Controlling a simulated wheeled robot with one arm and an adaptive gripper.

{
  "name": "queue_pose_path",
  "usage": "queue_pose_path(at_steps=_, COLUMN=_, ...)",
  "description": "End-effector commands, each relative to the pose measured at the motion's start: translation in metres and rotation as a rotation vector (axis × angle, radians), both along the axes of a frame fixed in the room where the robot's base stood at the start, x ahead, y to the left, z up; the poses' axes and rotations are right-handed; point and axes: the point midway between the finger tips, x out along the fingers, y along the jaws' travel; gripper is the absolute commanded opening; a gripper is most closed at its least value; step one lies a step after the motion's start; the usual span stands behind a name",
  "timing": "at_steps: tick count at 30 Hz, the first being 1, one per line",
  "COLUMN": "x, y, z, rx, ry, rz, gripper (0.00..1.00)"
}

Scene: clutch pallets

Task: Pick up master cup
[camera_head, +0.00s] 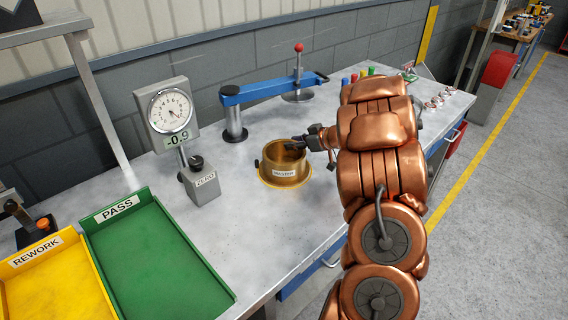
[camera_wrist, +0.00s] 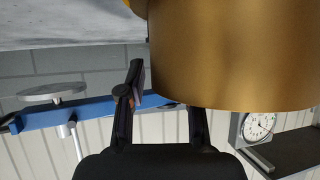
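The master cup (camera_head: 284,172) is a brass cup with a flange and a MASTER label, standing upright on the grey bench. My gripper (camera_head: 299,144) is at its rim, on the right and far side, with finger parts over the opening. In the wrist view the cup's brass wall (camera_wrist: 235,50) fills the upper right. One finger shows just left of the wall. The other finger's tip is hidden behind the wall's edge. The fingers stand apart, so my gripper (camera_wrist: 165,98) is open. I cannot tell whether either finger touches the cup.
A dial gauge (camera_head: 171,110) on a ZERO block (camera_head: 203,182) stands left of the cup. A blue arm fixture (camera_head: 265,88) stands behind it. The green PASS tray (camera_head: 155,260) and yellow REWORK tray (camera_head: 50,285) lie front left. Bench in front of the cup is clear.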

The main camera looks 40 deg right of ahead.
Motion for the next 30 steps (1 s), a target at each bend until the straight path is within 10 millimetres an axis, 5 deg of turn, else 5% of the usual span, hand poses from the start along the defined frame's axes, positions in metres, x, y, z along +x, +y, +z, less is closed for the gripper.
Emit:
queue_pose_path(at_steps=9, x=-0.0002, y=-0.0002, z=0.0, rx=0.0, ry=0.0, rz=0.0, gripper=0.0)
queue_pose_path(at_steps=30, x=0.0006, y=-0.0002, z=0.0018, rx=0.003, ry=-0.003, rz=-0.002, gripper=0.0)
